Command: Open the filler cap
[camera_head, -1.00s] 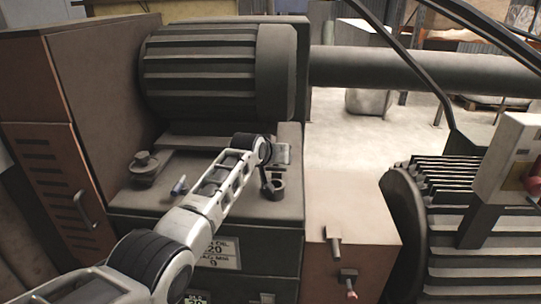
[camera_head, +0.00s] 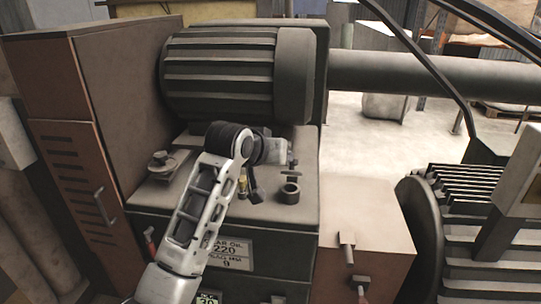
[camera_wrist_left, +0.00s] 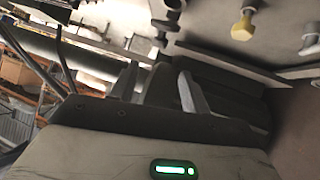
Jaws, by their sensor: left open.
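A round lidded fitting (camera_head: 160,163) stands at the left of the box top. My left gripper (camera_head: 287,152) is behind and above the neck, apart from it, partly hidden by its own wrist. In the left wrist view its two fingers (camera_wrist_left: 158,82) are spread with nothing visibly held. My right gripper is not in view.
A large ribbed motor (camera_head: 235,75) stands close behind my left gripper. A small yellow-headed fitting (camera_head: 243,183) is beside my forearm and shows in the wrist view (camera_wrist_left: 242,26). A reddish box (camera_head: 365,225) with valves and a finned unit (camera_head: 465,215) are to the right.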

